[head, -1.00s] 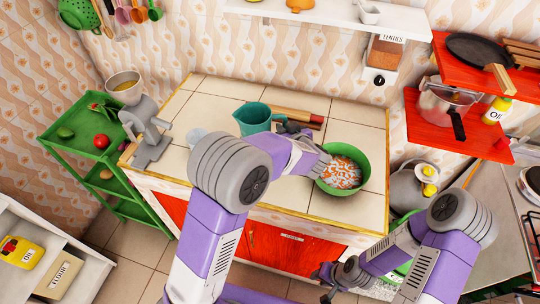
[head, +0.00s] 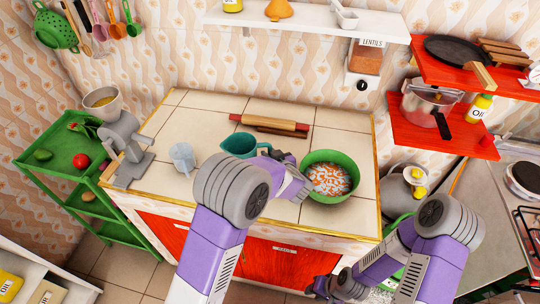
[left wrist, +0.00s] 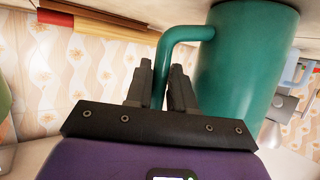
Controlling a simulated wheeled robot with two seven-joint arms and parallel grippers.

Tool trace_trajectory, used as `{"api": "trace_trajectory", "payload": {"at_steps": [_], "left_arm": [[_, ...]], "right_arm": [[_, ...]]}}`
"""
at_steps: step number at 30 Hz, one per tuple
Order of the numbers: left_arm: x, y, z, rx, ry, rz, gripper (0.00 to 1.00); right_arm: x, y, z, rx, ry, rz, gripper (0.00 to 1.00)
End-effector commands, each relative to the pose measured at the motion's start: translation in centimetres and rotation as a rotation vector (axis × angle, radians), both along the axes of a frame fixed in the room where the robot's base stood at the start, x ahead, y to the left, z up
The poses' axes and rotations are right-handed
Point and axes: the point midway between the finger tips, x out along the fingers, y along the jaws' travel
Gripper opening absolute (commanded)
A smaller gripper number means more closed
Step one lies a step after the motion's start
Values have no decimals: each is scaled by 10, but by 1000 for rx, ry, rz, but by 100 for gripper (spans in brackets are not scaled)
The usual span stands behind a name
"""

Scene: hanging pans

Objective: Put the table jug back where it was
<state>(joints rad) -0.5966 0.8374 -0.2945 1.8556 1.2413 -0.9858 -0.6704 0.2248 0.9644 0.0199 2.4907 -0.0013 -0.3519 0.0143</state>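The teal jug (head: 238,145) is upright at the middle of the tiled counter, between the pale blue jug and the green bowl. My left gripper (head: 280,157) is at its right side, partly hidden by my own arm. In the left wrist view the jug (left wrist: 245,70) shows large, with its handle (left wrist: 172,42) between the two fingers of my left gripper (left wrist: 164,75), which close on it. I cannot tell whether the jug's base touches the counter. My right gripper (head: 325,285) is low in front of the cabinet; its fingers are too small to read.
A green bowl (head: 330,197) of orange-and-white pieces is right of my left gripper. A rolling pin (head: 270,122) lies behind the jug. A pale blue jug (head: 183,158) and a grey grinder (head: 128,145) stand left. The counter's back left is clear.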

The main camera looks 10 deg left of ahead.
Motion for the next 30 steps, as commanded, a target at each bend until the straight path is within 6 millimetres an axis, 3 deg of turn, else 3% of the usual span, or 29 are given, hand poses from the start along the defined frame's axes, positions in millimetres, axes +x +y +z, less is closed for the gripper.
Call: {"api": "trace_trajectory", "payload": {"at_steps": [1,4,16,30], "left_arm": [[0,0,0,0,0,1,31],[0,0,0,0,0,1,46],[-6,-5,6,-1,0,-2,46],[-77,-50,42,0,0,-3,46]], "right_arm": [[0,0,0,0,0,0,33],[0,0,0,0,0,0,33],[0,0,2,0,0,0,33],[0,0,20,0,0,0,33]]}}
